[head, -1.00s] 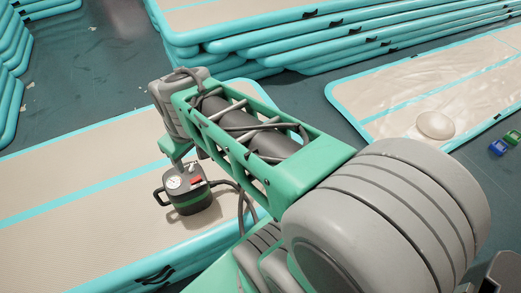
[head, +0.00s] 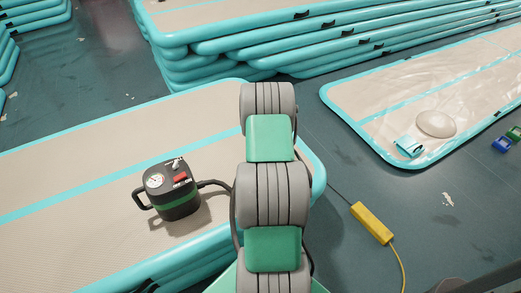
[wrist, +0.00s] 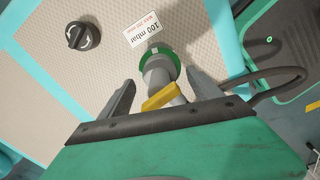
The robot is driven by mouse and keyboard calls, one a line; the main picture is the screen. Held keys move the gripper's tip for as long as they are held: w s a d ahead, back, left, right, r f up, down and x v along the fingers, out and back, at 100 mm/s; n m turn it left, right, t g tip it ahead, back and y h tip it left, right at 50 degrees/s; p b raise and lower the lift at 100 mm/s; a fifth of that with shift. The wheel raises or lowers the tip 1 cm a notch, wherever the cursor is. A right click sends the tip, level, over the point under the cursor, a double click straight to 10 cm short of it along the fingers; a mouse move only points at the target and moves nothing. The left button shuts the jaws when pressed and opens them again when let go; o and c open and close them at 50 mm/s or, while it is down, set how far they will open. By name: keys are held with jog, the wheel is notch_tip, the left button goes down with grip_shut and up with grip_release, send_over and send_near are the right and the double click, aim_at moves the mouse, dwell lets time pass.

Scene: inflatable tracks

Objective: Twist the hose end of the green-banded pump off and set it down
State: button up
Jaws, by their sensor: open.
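The green-banded pump (head: 172,192), dark with a gauge and a red switch, stands on the near beige track with teal edges. Its hose runs right and goes out of sight behind my arm. In the wrist view, a grey hose end (wrist: 158,78) with a yellow piece (wrist: 160,97) sits at a green ring (wrist: 160,58) on the beige surface. My gripper (wrist: 160,76) is open, with one finger on each side of the hose end. Contact is hard to tell. My gripper is hidden in the head view.
A black knob (wrist: 83,36) and a "100 mbar" label (wrist: 148,28) are near the green ring. A dark hose (wrist: 280,80) curves at right. A yellow box (head: 371,223) with a cable lies on the floor. Stacked tracks (head: 330,42) fill the back.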

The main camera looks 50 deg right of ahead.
notch_tip(320, 180, down, 4)
jog(key=shift+r, duration=0.2)
jog(key=c, duration=1.3)
jog(key=n+b, duration=0.1)
jog(key=n, duration=0.2)
jog(key=shift+n, duration=0.3)
jog(key=n, duration=0.3)
jog(key=n+b, duration=0.1)
jog(key=n, duration=0.5)
jog(key=shift+r, duration=0.15)
